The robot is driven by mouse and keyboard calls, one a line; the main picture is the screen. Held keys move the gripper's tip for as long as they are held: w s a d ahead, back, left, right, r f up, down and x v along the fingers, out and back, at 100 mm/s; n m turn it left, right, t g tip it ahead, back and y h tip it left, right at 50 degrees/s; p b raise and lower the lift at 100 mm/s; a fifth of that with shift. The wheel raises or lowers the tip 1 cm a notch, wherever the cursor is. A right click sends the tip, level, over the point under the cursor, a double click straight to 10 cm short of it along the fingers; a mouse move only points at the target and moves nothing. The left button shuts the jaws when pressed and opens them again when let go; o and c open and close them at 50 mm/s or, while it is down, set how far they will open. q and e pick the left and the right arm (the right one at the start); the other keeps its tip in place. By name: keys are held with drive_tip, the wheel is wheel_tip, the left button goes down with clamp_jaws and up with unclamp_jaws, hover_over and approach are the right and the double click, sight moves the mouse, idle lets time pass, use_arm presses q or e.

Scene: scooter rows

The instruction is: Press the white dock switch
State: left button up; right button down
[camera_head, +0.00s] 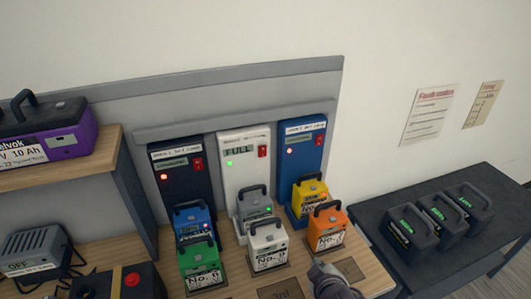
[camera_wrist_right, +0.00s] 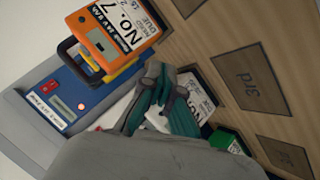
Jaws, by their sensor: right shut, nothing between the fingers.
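The white dock (camera_head: 240,165) stands between a dark dock (camera_head: 182,180) and a blue dock (camera_head: 304,148). Its red switch (camera_head: 262,151) is at the upper right of its face, beside a lit green lamp and a display that seems to read FULL. A grey battery (camera_head: 255,206) sits in this dock. My right gripper (camera_head: 322,270) is low at the front of the bench, below the orange battery and apart from the switch. In the right wrist view its fingers (camera_wrist_right: 160,98) are shut and empty. The white dock is mostly hidden there. My left gripper is not seen.
White (camera_head: 268,247), green (camera_head: 199,262) and orange (camera_head: 326,228) batteries stand in front of the docks. Blue (camera_head: 194,222) and yellow (camera_head: 309,196) batteries sit in the neighbouring docks. A charger (camera_head: 35,253) is at left. Dark batteries stand on the right table (camera_head: 465,260).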

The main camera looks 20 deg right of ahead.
sight(263, 149)
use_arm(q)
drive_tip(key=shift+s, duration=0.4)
use_arm(e)
drive_tip(key=w+a+r+n+t+y, duration=0.3)
drive_tip(key=w+r+n+t, duration=0.6)
drive_tip(key=w+r+n, duration=0.3)
wheel_tip(263, 149, up, 2)
drive_tip(key=shift+w+a+r+n+y, duration=0.25)
drive_tip(key=shift+w+a, duration=0.3)
drive_tip(key=shift+a, duration=0.35)
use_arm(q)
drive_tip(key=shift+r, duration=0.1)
use_arm(e)
drive_tip(key=w+p, duration=0.1)
drive_tip(key=w, duration=0.3)
drive_tip(key=w+r+p, duration=0.1)
drive_tip(key=w, duration=0.3)
drive_tip(key=w+p, duration=0.1)
drive_tip(key=w, duration=0.3)
drive_tip(key=shift+w+a+r, duration=0.15)
drive_tip(key=shift+a+r, duration=0.05)
drive_tip(key=shift+r, duration=0.1)
drive_tip(key=shift+w, duration=0.85)
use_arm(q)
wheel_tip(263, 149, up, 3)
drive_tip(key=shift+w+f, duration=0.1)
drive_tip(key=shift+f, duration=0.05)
